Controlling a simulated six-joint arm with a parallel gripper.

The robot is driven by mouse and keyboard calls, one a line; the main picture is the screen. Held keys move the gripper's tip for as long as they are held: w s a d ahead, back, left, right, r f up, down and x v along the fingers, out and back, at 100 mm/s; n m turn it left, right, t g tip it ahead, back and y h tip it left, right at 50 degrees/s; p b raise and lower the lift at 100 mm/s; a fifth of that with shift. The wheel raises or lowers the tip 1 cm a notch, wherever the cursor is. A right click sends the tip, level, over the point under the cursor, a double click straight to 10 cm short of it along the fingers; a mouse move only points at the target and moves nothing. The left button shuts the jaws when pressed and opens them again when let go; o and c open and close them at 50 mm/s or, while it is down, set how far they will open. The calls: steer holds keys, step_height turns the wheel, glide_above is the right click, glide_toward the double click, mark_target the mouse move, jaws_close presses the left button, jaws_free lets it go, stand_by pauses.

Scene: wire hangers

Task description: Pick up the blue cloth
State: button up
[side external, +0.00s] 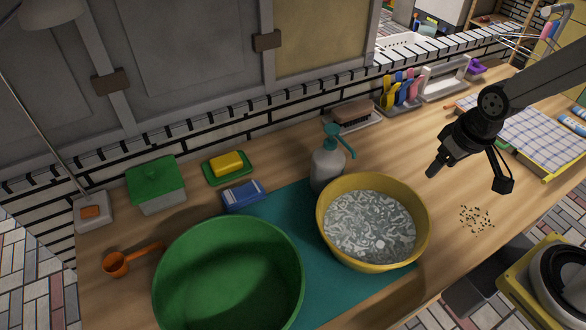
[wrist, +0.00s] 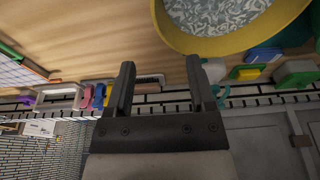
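A small folded blue item with a pale stripe (side external: 243,195), which looks like the blue cloth, lies on the counter at the back edge of the teal mat (side external: 345,285). It shows in the wrist view (wrist: 263,56) at the right, beside the yellow basin. My gripper (side external: 434,172) is in the air right of the yellow basin, well away from the blue item. In the wrist view my gripper (wrist: 160,63) has its two fingers spread, with nothing between them.
A yellow basin (side external: 423,220) of foamy water and a green tub (side external: 226,300) stand at the front. A soap bottle (side external: 327,168) stands behind the basin. A yellow block (side external: 227,163) on a green dish and a green lidded box (side external: 157,188) are near the wall.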

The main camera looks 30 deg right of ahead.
steer(key=shift+o, duration=1.4)
steer(key=shift+r, duration=0.1)
steer(key=shift+w+v, duration=0.55)
steer(key=shift+v, duration=1.9)
steer(key=w+a+r+m+y, duration=0.2)
steer(key=w+a+m, duration=0.4)
steer(key=w, duration=0.6)
steer(key=m+g+y, duration=0.3)
steer(key=m+y, duration=0.2)
steer(key=m, duration=0.7)
glide_above(242, 191)
steer(key=d, duration=0.4)
step_height(242, 191, down, 21)
steer(key=shift+d+r, duration=0.15)
steer(key=shift+r, duration=0.05)
steer(key=shift+x, duration=1.3)
